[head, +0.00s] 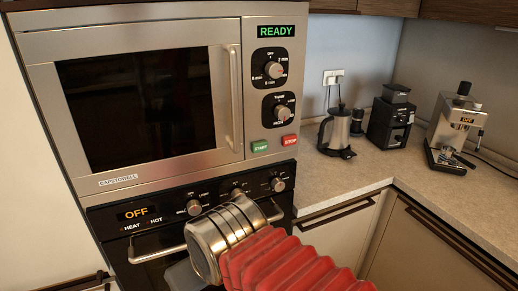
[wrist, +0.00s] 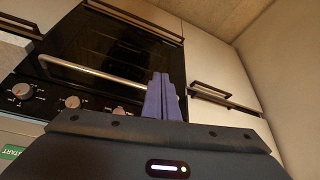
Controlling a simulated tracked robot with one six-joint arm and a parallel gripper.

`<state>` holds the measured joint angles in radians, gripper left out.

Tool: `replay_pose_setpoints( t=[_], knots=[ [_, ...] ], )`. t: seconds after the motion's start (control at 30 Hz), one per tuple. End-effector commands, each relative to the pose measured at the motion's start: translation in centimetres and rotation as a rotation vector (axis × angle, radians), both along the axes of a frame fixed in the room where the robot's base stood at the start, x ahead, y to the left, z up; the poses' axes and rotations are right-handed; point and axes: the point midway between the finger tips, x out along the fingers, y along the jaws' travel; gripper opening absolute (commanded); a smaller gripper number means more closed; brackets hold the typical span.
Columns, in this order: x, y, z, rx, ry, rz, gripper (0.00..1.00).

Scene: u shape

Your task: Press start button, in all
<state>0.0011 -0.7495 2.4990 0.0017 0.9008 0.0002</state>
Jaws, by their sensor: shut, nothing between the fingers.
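The green START button (head: 260,146) is on the lower right panel of the microwave (head: 140,100), left of the red STOP button (head: 290,141). The microwave display reads READY (head: 276,31). The START button also shows at the left edge of the wrist view (wrist: 12,152). My gripper (wrist: 163,88) is shut and empty, its purple fingers together in front of the oven. The fingers do not show clearly in the head view, where my silver and red arm covers part of the oven. The gripper is apart from the START button.
The oven (head: 165,220) below has an OFF display, knobs and a bar handle (wrist: 95,72). The microwave's door handle (head: 234,98) sticks out left of the panel.

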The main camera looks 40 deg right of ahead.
Motion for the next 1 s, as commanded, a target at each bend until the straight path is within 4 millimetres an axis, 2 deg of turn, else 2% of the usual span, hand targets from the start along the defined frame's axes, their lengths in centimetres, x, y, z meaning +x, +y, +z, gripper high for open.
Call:
replay_pose_setpoints(
  t=[0.17, 0.27, 0.57, 0.8, 1.0],
  knots=[
    [0.7, -0.4, 0.5, 0.042, 0.005, -0.053, 0.00],
    [1.7, -1.3, 1.1, 0.100, 0.009, -0.122, 0.00],
    [6.8, -4.7, 4.0, 0.369, -0.003, -0.426, 0.00],
    [11.0, -10.0, 6.7, 0.592, -0.057, -0.671, 0.00],
    [13.1, -15.3, 8.5, 0.745, -0.115, -0.840, 0.00]
  ],
)
